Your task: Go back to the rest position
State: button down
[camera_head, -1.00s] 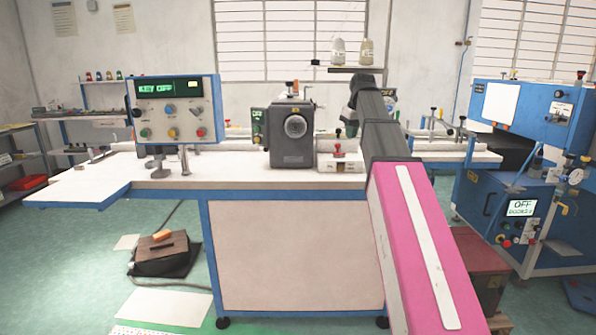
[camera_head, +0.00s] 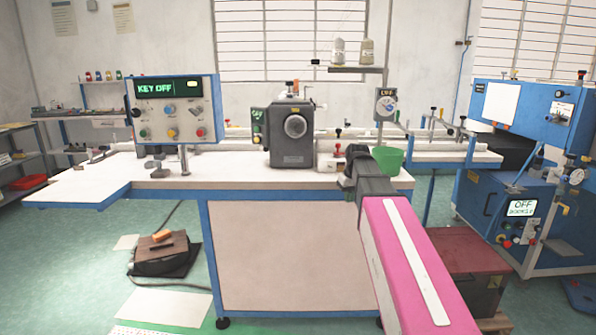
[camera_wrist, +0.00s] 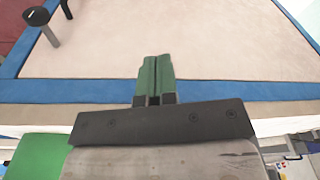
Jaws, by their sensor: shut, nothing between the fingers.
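My gripper (camera_wrist: 156,75) shows in the wrist view with its two green fingers pressed together and nothing between them. It hangs over the front edge of the sewing table, with the blue frame and beige front panel (camera_wrist: 190,40) of the table beyond it. In the head view my pink arm reaches up from the lower right to the right end of the white table (camera_head: 240,184). My gripper's fingers are hidden there behind the dark wrist parts. A green bowl (camera_head: 389,160) stands just behind the wrist at the table's right end.
A control box (camera_head: 172,108) reading KEY OFF and a dark sewing machine head (camera_head: 291,135) stand on the table. A blue machine (camera_head: 520,180) stands at the right. A black pedal (camera_head: 163,258) lies on the floor at left.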

jog(key=s+f+m, duration=0.1)
jog(key=s+f, duration=0.9)
jog(key=f, duration=0.3)
jog(key=s+f+m+g+h, duration=0.1)
jog(key=s+f+m, duration=0.1)
jog(key=s+f, duration=0.8)
notch_tip(320, 180, down, 4)
jog(key=shift+f+g, duration=0.15)
jog(key=shift+g, duration=0.15)
